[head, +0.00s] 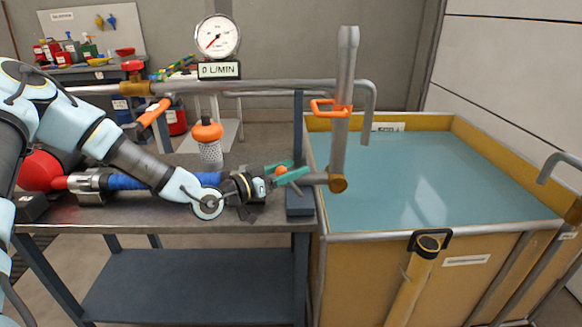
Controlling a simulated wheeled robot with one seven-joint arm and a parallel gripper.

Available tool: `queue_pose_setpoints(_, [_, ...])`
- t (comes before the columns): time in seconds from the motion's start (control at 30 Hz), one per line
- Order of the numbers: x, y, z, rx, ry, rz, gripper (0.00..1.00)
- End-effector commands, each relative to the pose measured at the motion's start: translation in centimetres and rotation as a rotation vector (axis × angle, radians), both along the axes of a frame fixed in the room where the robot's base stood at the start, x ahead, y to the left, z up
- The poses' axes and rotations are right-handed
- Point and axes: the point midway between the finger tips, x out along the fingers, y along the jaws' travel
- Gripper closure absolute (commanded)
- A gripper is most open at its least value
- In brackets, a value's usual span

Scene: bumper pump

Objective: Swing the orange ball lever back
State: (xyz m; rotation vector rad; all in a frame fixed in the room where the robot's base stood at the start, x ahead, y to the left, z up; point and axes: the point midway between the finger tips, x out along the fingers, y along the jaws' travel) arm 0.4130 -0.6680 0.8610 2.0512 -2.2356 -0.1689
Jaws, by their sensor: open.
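An orange ball (281,170) shows at the end of my arm, low over the right part of the grey workbench (255,215). My gripper (290,169) has teal fingers that stand apart, one on the far side and one on the near side of the ball. I cannot tell whether either finger touches it. The lever's rod below the ball is hidden by my gripper. A grey pipe (314,179) lies just right of the fingers and runs into a brass elbow (338,184) at the foot of an upright pipe (343,130).
A blue sleeve (125,182) and a red bulb (40,170) lie behind my arm. An orange-capped canister (208,145) stands behind it. An overhead pipe (260,86) carries a gauge (217,37) reading 0 L/MIN. A yellow-walled water tank (470,228) fills the right.

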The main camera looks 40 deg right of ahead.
Motion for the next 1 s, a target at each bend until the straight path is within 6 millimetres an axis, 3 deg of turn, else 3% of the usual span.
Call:
queue_pose_setpoints(0.27, [0.01,-0.09,-0.02,0.000,0.000,0.000,0.35])
queue_pose_setpoints(0.83, [0.01,-0.06,-0.03,0.001,0.000,0.000,0.99])
queue_pose_setpoints(1.0, [0.00,-0.06,-0.03,0.001,0.000,0.000,1.00])
